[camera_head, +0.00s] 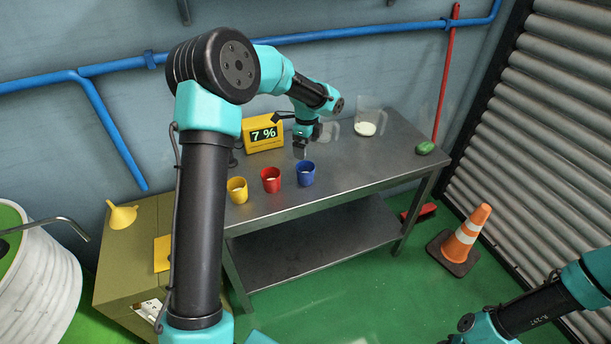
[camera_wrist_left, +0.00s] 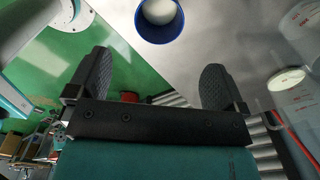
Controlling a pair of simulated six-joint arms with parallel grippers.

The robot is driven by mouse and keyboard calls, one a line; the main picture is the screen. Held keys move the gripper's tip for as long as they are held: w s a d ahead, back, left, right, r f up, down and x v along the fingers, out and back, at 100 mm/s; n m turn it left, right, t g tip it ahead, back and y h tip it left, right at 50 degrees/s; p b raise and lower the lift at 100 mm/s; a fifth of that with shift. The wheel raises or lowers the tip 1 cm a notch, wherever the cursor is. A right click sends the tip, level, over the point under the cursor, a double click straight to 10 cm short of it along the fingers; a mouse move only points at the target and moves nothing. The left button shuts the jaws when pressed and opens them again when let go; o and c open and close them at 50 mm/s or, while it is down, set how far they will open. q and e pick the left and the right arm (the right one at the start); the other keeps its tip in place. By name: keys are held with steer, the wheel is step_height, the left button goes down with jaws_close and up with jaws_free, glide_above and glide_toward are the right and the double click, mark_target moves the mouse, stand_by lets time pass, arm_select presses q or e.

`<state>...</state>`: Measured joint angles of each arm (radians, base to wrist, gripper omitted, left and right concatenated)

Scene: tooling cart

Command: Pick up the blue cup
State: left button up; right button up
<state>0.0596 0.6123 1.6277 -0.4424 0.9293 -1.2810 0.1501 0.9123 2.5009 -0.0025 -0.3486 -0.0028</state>
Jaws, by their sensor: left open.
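The blue cup (camera_head: 306,174) stands upright on the metal cart's top, at the right end of a row of cups. Something pale is inside it. It also shows in the left wrist view (camera_wrist_left: 158,32), at the top centre, beyond the fingertips. My left gripper (camera_head: 301,152) is just behind and above the blue cup in the head view, pointing down. In the left wrist view its two fingers (camera_wrist_left: 158,85) are wide apart with nothing between them. My right arm shows at the lower right of the head view, but its gripper is out of view.
A red cup (camera_head: 271,180) and a yellow cup (camera_head: 237,190) stand left of the blue cup. A yellow display box (camera_head: 262,134) reading 7 % is behind them. A clear jug (camera_head: 369,118) and a green object (camera_head: 425,148) are at the right. The cart's right front is clear.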

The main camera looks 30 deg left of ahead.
mark_target(305, 166)
arm_select(q)
step_height(305, 166, down, 8)
steer(key=shift+f, duration=0.15)
stand_by(0.4)
steer(key=shift+a+f, duration=0.15)
steer(key=shift+f, duration=2.45)
steer(key=shift+s, duration=0.1)
steer(key=shift+c, duration=0.3)
steer(key=c, duration=1)
steer(key=shift+o, duration=0.2)
steer(key=shift+r, duration=0.25)
steer(key=shift+r, duration=1.65)
steer(key=s+d+r, duration=0.1)
steer(key=s+d, duration=0.7)
steer(key=s, duration=0.5)
steer(key=shift+s, duration=0.4)
